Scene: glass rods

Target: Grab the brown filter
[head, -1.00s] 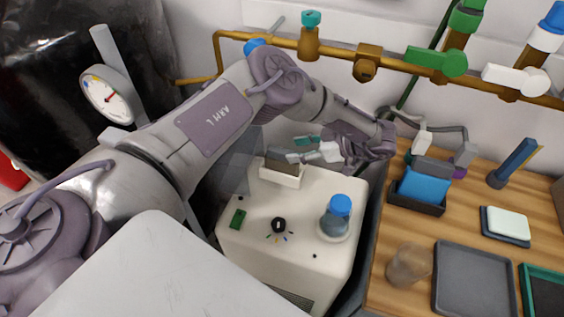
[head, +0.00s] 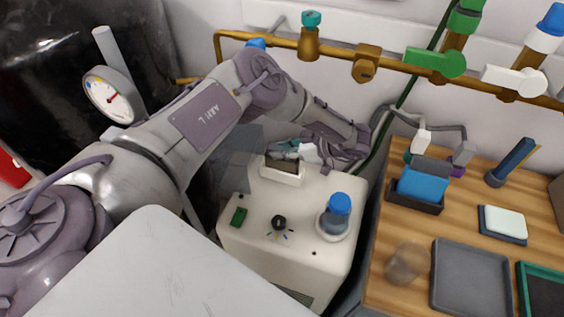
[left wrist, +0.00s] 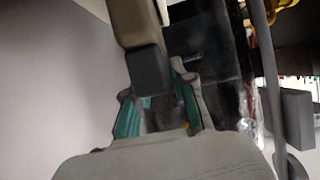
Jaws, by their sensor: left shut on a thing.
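The brown filter (head: 283,164) stands in a white holder (head: 281,178) at the back of the white machine, in the head view. My left gripper (head: 291,151) is at its top, coming from the right, with its teal-tipped fingers closed on it. The fingers partly hide the filter's upper part. In the left wrist view the teal fingertips (left wrist: 160,112) are near each other with a dark, blurred thing between them. My right gripper is not in view.
A wooden bench on the right holds a blue block (head: 424,183) in a black holder and a grey tray (head: 471,278). Brass pipes run behind.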

